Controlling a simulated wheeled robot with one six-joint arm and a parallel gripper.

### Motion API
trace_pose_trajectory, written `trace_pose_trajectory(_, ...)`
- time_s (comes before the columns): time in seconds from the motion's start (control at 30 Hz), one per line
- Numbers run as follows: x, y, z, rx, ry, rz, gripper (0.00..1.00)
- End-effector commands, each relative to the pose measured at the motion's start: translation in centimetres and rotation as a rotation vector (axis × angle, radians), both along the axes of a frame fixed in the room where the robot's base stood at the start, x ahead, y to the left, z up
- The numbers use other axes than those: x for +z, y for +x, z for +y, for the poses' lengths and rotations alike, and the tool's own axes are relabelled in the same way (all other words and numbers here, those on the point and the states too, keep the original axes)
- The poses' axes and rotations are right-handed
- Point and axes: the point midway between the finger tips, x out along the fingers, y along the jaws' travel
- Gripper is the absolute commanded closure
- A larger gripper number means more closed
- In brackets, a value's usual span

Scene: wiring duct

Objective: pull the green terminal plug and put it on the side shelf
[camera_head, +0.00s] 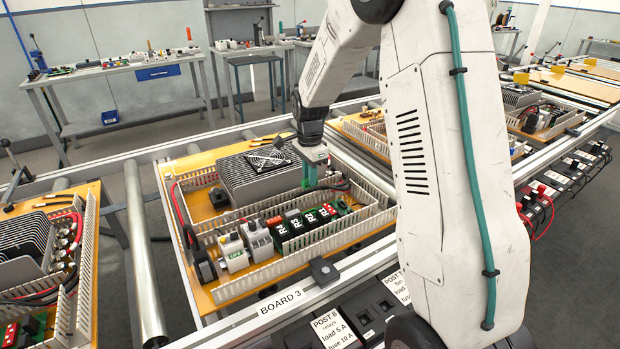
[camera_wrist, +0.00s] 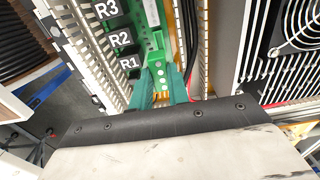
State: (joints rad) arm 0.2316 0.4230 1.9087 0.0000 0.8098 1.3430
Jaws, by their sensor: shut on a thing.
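My gripper (camera_head: 311,178) points down into the open board marked BOARD 3, beyond the row of relays. In the wrist view its two teal fingers (camera_wrist: 161,85) are shut on the green terminal plug (camera_wrist: 158,74), of which a small part shows between the tips. The plug is beside a green terminal strip (camera_wrist: 152,28) that runs away from the fingers. I cannot tell whether the plug is still seated. In the head view the plug is hidden by the fingers. I cannot make out the side shelf for certain in either view.
Relays (camera_head: 294,224) marked R, one reading R1 (camera_wrist: 128,63) in the wrist view, stand close to the fingers. Slotted wiring ducts (camera_head: 285,258) frame the board. A grey finned heatsink with a fan (camera_head: 262,172) and black and red cables (camera_head: 335,186) are nearby.

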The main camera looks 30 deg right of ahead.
Motion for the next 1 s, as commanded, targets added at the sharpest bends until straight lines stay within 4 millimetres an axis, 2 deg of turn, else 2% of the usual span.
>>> trace_pose_trajectory(0.27, 0.3, 0.0, 0.0, 0.000, 0.000, -0.001, 1.00)
trace_pose_trajectory(1.0, 3.2, 0.0, 0.0, 0.000, 0.000, -0.001, 1.00)
